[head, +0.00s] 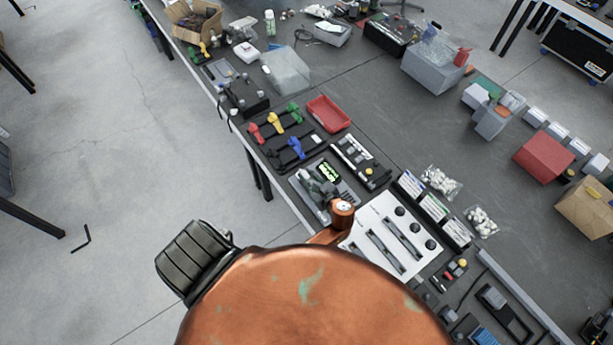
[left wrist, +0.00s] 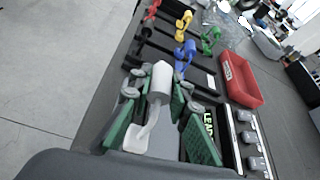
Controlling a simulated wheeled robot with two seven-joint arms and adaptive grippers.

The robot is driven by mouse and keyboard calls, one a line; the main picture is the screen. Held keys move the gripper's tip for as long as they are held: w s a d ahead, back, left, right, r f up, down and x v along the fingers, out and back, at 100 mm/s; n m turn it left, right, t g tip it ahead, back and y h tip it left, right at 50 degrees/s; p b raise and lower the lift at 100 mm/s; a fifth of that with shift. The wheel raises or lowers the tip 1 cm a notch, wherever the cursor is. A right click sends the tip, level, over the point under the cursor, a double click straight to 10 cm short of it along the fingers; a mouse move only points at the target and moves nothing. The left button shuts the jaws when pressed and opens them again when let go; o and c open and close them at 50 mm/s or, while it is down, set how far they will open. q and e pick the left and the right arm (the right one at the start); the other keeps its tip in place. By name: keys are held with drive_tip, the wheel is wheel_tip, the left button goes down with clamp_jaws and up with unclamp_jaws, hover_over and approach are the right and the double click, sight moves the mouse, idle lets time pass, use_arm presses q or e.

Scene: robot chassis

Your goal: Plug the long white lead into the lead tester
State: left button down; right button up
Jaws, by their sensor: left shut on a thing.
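The long white lead (left wrist: 161,78) is between the green-padded fingers of my left gripper (left wrist: 160,105). Its thick white end points away, towards the rack, and a flat white end (left wrist: 137,138) lies nearer the wrist. In the head view my left gripper (head: 318,188) is low over the lead tester, and the white lead cannot be made out there. The lead tester (head: 338,177) has a lit green display, which also shows in the left wrist view (left wrist: 209,124) right of the fingers. Its sockets are hidden, so contact with the lead cannot be told. My right gripper is out of view.
A black rack (head: 302,153) with red, yellow, green and blue leads stands beyond the gripper. A red tray (head: 328,114) is beside it. A white panel with dark knobs (head: 388,235) lies near the tester. The bench's middle is fairly clear.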

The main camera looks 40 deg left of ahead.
use_arm(q)
drive_tip(key=shift+f+b, duration=0.75)
drive_tip(key=shift+f, duration=0.4)
drive_tip(key=shift+f, duration=0.3)
drive_tip(key=c, duration=1.7)
unclamp_jaws()
drive_tip(key=shift+c, duration=0.2)
drive_tip(key=shift+r, duration=0.1)
drive_tip(key=v, duration=0.7)
drive_tip(key=shift+d, duration=0.25)
drive_tip(key=shift+r, duration=0.1)
